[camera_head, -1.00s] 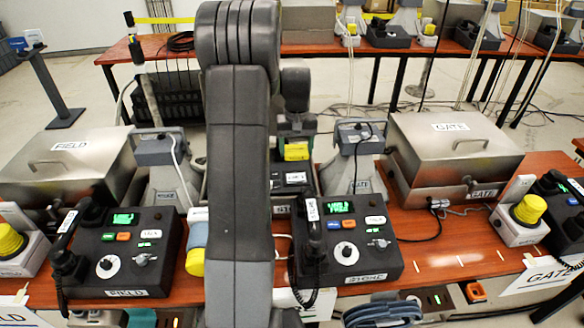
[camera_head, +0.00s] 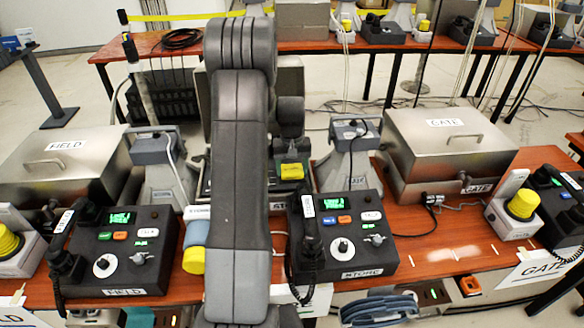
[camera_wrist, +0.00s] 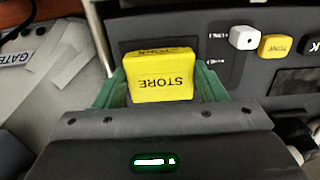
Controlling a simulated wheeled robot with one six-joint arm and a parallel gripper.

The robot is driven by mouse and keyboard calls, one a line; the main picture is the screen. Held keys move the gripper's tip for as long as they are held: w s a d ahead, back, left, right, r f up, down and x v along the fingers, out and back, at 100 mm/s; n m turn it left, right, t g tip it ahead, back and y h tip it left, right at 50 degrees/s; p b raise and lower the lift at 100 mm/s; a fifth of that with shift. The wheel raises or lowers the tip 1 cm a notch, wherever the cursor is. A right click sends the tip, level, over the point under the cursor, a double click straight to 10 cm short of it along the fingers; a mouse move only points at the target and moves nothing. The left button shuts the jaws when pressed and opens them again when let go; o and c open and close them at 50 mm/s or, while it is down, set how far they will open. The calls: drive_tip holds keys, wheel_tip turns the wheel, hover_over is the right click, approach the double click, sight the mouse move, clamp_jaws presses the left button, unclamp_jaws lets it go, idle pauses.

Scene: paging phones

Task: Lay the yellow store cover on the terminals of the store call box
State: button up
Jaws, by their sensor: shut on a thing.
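The yellow store cover (camera_wrist: 161,84) is a small block marked STORE, held between the green fingers of my gripper (camera_wrist: 160,92) in the wrist view. The cover also shows in the head view (camera_head: 291,171), below the end of my arm. It is over the dark inside of the store call box (camera_head: 306,183), which stands behind the store phone. I cannot tell whether the cover touches the box. The terminals are not visible; the cover and gripper block that spot.
The store phone (camera_head: 368,236) stands in front of the box. A closed FIELD box (camera_head: 60,165) is at left and a closed GATE box (camera_head: 450,150) at right. A grey horn speaker (camera_head: 347,160) stands close on the right. In the wrist view, buttons (camera_wrist: 275,47) lie right of the cover.

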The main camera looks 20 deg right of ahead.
sight(292, 170)
drive_tip(key=o, duration=1.1)
drive_tip(key=shift+c, duration=0.2)
wheel_tip(292, 170, up, 12)
drive_tip(key=shift+r, duration=0.15)
